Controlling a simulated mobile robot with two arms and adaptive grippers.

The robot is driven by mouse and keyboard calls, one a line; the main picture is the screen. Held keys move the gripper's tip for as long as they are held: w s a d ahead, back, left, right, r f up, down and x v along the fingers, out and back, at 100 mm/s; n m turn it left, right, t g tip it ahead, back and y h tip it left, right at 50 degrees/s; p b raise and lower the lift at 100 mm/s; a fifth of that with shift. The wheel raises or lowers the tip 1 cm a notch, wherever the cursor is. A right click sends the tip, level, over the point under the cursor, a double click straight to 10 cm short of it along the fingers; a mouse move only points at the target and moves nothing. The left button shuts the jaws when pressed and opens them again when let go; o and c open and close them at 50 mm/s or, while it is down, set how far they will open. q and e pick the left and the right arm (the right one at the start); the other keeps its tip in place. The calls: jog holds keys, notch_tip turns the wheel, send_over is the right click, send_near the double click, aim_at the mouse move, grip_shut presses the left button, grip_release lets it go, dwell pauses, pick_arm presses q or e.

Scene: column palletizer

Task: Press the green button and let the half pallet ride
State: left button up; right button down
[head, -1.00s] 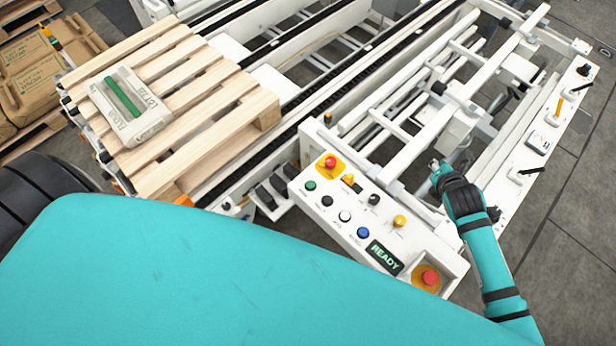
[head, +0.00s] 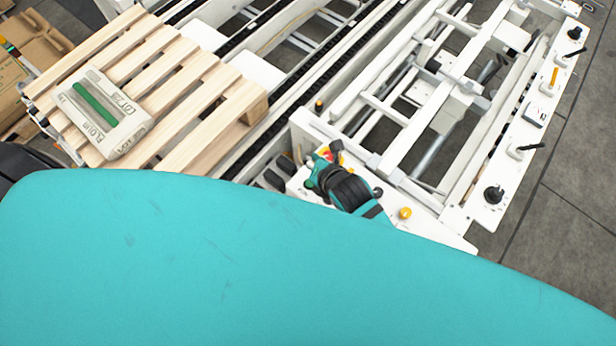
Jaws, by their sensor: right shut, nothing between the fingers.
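My right gripper (head: 313,167) is shut and empty, low over the white control panel (head: 425,224), at its left end beside the red emergency stop, which is partly covered. Whether the fingers touch a button cannot be told. The wooden half pallet (head: 203,127) lies at the upper left on the conveyor, with one flour sack (head: 118,122) on it. My left gripper is not in view.
Black chain tracks (head: 290,102) run diagonally beside the pallet. A white machine frame (head: 425,115) stands right of them, with a side rail (head: 520,150) carrying knobs and handles. A yellow button (head: 405,213) shows on the panel. Cardboard boxes are at the far left. Grey floor is clear at right.

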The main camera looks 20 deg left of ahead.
notch_tip(320, 180, down, 8)
jog(key=b, duration=0.7)
jog(key=shift+b, duration=0.35)
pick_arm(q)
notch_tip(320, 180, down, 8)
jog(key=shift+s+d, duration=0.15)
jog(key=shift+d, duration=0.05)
pick_arm(e)
jog(key=shift+f, duration=0.4)
jog(key=shift+f, duration=0.1)
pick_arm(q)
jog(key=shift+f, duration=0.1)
pick_arm(e)
jog(key=shift+f, duration=0.3)
